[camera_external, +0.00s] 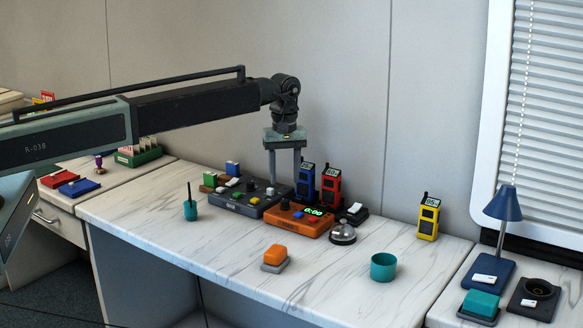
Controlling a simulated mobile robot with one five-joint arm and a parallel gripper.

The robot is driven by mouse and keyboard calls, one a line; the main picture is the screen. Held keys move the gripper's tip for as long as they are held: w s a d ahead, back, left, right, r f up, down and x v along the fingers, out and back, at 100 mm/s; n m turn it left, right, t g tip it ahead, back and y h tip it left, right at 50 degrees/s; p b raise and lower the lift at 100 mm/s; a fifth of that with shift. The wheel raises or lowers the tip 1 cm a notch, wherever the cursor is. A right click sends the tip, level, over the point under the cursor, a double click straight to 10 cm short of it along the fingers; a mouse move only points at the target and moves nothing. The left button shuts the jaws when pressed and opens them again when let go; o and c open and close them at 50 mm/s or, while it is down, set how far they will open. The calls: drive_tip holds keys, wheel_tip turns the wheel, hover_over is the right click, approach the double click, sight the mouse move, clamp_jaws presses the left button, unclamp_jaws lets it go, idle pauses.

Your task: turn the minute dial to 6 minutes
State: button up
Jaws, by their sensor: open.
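An orange timer box (296,229) sits on the marble-topped counter (150,225). Its green display (314,211) appears to read 0:00. A small dark dial (285,205) stands on the left part of the box; any markings on it are too small to read. My gripper (285,181) points straight down with its two fingers apart. It hangs above the dial and the back edge of the timer, with nothing between the fingers. Whether the fingertips are exactly over the dial or slightly behind it I cannot tell.
A grey control panel (237,202) adjoins on the left. Blue (305,188) and red (330,188) radios stand close behind, with a silver bell (343,233) at right. An orange block (275,254) and teal cup (383,267) are in front.

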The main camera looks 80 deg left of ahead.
sight(285, 200)
wheel_tip(285, 200, down, 7)
drive_tip(key=b, duration=0.6)
drive_tip(key=shift+r, duration=0.1)
clamp_jaws()
